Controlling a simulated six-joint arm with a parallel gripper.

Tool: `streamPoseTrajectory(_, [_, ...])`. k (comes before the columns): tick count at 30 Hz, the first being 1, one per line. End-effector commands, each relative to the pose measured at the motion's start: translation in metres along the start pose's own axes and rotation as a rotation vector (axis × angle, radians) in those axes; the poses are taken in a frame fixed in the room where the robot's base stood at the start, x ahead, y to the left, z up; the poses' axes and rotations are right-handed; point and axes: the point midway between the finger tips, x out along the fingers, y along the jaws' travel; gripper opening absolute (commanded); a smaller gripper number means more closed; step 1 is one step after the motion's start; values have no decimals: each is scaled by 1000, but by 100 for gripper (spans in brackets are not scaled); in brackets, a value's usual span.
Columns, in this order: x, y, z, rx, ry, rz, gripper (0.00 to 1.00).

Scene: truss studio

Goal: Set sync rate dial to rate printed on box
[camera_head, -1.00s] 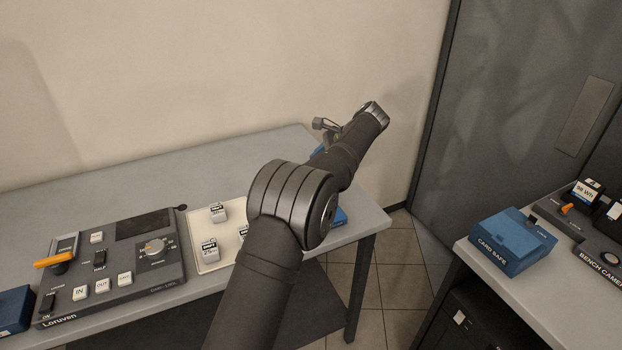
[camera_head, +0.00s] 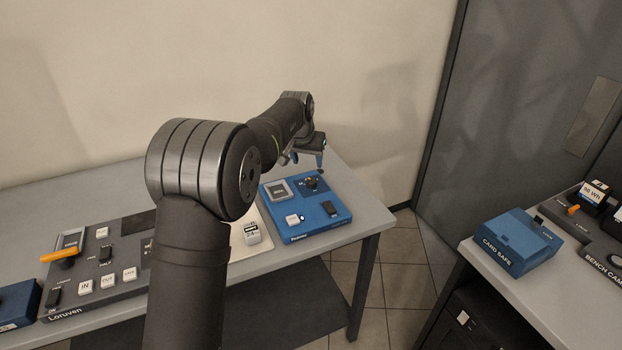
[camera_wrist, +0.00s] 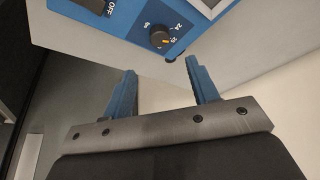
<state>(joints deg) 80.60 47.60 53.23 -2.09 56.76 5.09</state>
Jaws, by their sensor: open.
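The blue box (camera_head: 299,222) with the dial lies near the right end of the grey table. Its dark round dial (camera_head: 311,183) sits at the far right part of its top; it also shows in the wrist view (camera_wrist: 161,39) with an orange pointer mark and printed numbers around it, of which 24 is legible. My gripper (camera_head: 319,165) is above the far edge of the blue box. In the wrist view my gripper (camera_wrist: 160,66) is open and empty, its blue fingers pointing toward the dial, with the dial just beyond them.
A grey control panel (camera_head: 60,300) with an orange lever is at the table's left. A blue card safe (camera_head: 514,252) and a bench camera unit (camera_head: 588,240) stand on the right table. A gap with tiled floor separates the tables.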

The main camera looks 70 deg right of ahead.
Motion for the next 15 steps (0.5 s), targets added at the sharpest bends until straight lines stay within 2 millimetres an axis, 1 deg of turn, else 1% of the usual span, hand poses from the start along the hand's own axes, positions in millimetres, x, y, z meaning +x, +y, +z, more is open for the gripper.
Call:
streamPoseTrajectory(1, [13,0,0,1,-3,0,54])
streamPoseTrajectory(6, [51,0,1,2,-3,0,54])
streamPoseTrajectory(12, [87,0,0,2,-2,0,54])
streamPoseTrajectory(15, [98,0,0,3,0,0,54])
